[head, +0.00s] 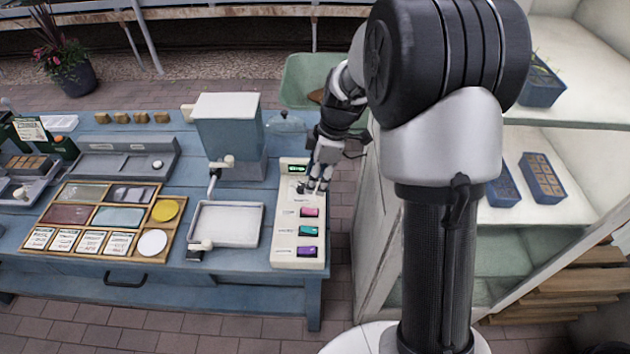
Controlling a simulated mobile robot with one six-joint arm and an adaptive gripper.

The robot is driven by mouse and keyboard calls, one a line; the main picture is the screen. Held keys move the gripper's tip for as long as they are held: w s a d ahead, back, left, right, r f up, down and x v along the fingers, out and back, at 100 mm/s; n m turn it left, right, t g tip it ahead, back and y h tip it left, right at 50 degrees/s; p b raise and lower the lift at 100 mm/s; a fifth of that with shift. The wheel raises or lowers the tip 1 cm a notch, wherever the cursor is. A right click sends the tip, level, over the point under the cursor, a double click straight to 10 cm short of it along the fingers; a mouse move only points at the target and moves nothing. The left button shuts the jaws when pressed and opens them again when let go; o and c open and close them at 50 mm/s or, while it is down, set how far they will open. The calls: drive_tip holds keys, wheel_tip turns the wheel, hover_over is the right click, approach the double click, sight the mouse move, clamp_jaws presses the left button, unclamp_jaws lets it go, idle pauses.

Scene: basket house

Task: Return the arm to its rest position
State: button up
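My arm rises in the foreground at the right and reaches back and down toward the blue table (180,255). My gripper (312,186) hangs over the far part of a cream panel (287,240) at the table's right end. It is small and partly blends with the panel, so I cannot tell whether its fingers touch it or hold anything. The panel has a small lit green display (297,168) and pink, teal and purple buttons.
A blue-grey machine (230,125) with a white tray (227,224) stands left of the panel. A wooden compartment tray (150,193) lies farther left. A pale shelf unit (375,220) stands close on the right. A green bin (300,82) is behind the gripper.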

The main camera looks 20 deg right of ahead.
drive_tip(key=shift+r, duration=0.1)
idle(0.3)
drive_tip(key=s+a+r+m+t+h, duration=0.15)
drive_tip(key=s+r+m, duration=0.45)
drive_tip(key=s+r, duration=0.7)
drive_tip(key=s+r+m+t, duration=0.2)
drive_tip(key=s+m, duration=0.6)
drive_tip(key=s, duration=0.6)
drive_tip(key=shift+a+r+h, duration=0.15)
drive_tip(key=shift+r+h, duration=0.2)
drive_tip(key=shift+r, duration=0.3)
